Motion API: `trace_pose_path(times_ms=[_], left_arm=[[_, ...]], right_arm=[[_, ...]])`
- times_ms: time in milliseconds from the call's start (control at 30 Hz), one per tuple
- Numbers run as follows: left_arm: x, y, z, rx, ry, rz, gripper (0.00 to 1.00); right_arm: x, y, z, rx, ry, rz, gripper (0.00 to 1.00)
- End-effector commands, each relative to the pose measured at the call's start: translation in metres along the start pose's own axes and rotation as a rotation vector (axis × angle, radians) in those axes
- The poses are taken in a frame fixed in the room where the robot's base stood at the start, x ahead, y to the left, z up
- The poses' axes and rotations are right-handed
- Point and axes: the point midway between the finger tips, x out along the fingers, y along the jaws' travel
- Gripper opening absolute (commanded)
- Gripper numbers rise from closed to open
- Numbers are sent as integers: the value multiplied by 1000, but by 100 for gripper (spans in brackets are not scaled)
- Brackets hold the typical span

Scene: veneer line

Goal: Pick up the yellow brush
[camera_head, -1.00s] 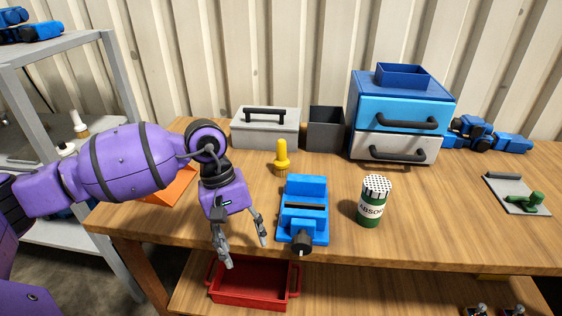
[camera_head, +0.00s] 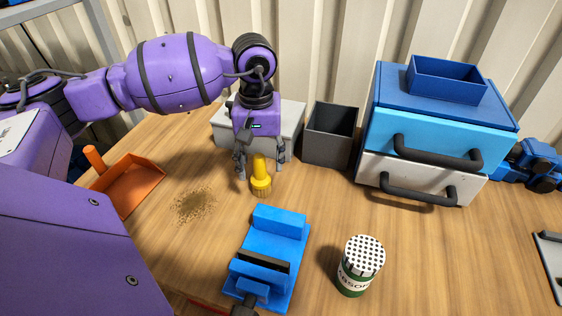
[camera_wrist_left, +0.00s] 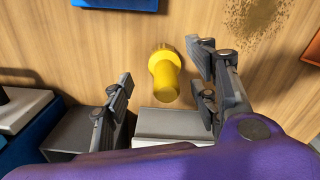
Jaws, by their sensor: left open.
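The yellow brush (camera_head: 261,178) stands upright on the wooden bench, bristles down and handle up, behind the blue vise. In the left wrist view the brush (camera_wrist_left: 164,76) shows between the two fingers, nearer the right one. My left gripper (camera_head: 259,174) is open and pointing down, with its fingers on either side of the brush handle. In the left wrist view the gripper (camera_wrist_left: 160,85) holds nothing, and I see a gap on both sides of the brush. My right gripper is not in view.
A blue vise (camera_head: 277,240) stands in front of the brush. A grey toolbox (camera_head: 288,112) and dark bin (camera_head: 329,138) stand behind. An orange dustpan (camera_head: 130,182) and brown debris (camera_head: 195,205) lie left. A shaker can (camera_head: 358,268) and blue drawer cabinet (camera_head: 436,120) stand right.

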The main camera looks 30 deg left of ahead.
Motion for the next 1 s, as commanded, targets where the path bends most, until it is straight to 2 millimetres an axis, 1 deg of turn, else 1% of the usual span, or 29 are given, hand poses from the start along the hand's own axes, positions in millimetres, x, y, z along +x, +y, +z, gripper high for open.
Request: trace_pose_path(times_ms=[100,233,367,533,633,733,933,967,1000], left_arm=[[6,0,0,0,-3,-1,54],[21,0,0,-1,-3,-1,54],[34,0,-4,-2,-2,0,54],[58,2,-14,-2,-2,1,54],[71,2,-13,0,-1,1,54],[77,2,-14,0,-1,1,54],[78,1,-14,0,0,0,54],[78,1,-14,0,0,0,53],[78,1,-14,0,0,0,47]], right_arm=[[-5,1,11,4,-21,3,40],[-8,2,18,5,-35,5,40],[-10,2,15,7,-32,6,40],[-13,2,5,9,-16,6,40],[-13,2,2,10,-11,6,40],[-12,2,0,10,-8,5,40],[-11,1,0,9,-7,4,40],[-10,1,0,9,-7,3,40],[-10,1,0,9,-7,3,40]])
